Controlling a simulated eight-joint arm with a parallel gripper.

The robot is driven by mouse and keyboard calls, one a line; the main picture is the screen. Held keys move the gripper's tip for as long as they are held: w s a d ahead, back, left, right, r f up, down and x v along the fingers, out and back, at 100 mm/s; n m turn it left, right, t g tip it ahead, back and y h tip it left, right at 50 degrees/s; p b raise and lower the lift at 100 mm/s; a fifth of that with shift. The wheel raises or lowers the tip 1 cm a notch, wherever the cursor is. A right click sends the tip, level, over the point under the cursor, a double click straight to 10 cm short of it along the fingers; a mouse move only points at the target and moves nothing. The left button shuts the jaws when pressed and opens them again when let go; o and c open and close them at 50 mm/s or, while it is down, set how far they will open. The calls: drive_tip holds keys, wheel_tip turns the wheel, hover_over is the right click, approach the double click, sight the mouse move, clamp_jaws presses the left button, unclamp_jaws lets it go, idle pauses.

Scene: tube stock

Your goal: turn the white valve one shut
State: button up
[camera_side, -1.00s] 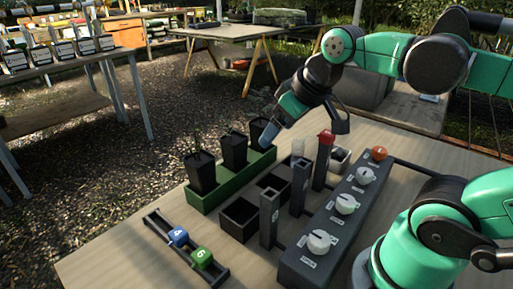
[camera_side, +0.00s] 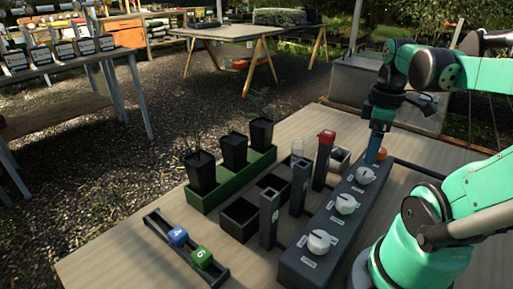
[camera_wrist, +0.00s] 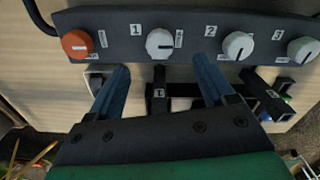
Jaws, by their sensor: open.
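White valve one (camera_wrist: 159,42) is a round white knob beside the label "1" on a dark valve block (camera_wrist: 115,20). In the side view, valve one (camera_side: 366,175) is the far white knob, beside the orange knob. My gripper (camera_wrist: 161,63) is open, with its two blue fingers apart and nothing between them. In the wrist view the fingertips lie either side of valve one and a little below it in the picture. In the side view my gripper (camera_side: 373,160) points down close above the far end of the block. I cannot tell whether it touches the knob.
An orange knob (camera_wrist: 76,43) is left of valve one; white valves two (camera_wrist: 237,45) and three (camera_wrist: 302,50) are to the right. A red-topped post (camera_side: 325,150) stands near the block. Potted plants stand in a green tray (camera_side: 262,165).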

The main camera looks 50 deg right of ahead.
sight(365, 171)
drive_tip(key=shift+f, duration=2.9)
clamp_jaws()
